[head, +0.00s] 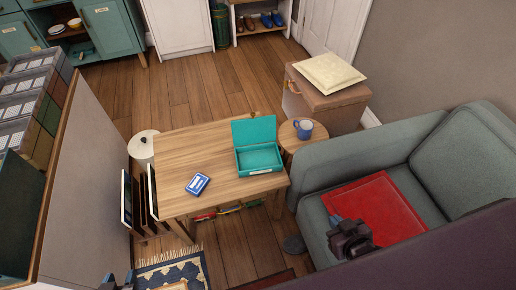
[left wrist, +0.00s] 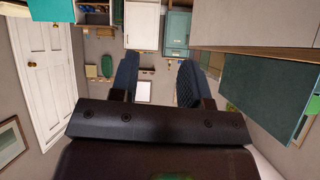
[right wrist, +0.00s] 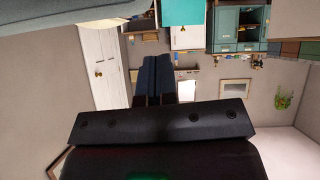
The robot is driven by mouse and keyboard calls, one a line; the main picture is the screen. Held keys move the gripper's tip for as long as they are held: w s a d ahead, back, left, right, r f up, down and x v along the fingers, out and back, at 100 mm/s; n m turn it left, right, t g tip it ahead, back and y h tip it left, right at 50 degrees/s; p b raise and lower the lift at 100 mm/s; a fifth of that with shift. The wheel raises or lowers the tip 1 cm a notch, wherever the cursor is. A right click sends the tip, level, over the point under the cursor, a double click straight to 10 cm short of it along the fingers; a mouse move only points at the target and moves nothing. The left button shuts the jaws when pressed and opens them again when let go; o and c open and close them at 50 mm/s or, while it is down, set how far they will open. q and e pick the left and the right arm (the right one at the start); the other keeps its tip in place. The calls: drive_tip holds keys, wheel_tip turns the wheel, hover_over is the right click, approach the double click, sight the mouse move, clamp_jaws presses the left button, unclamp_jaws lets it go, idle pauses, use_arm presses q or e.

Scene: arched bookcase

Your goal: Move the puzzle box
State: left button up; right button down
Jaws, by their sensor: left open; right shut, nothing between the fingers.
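A small blue box with a white label (head: 197,184), which looks like the puzzle box, lies flat on the wooden table (head: 185,150). An open teal box (head: 258,158) with its lid raised stands to its right on the same table. My left gripper (head: 117,284) is at the bottom edge of the head view, below and left of the table, mostly cut off. In the left wrist view its fingers (left wrist: 157,80) are apart and empty. My right gripper (head: 352,238) is over the sofa, right of the table. In the right wrist view its fingers (right wrist: 155,80) are together and empty.
A round stool (head: 291,137) with a blue mug (head: 303,129) adjoins the table's right side. A grey sofa (head: 345,172) with a red cushion (head: 385,205) fills the right. A bookcase panel (head: 85,185) stands at left. The table's near left top is clear.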

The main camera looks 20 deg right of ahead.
drive_tip(key=c, duration=1.8)
unclamp_jaws()
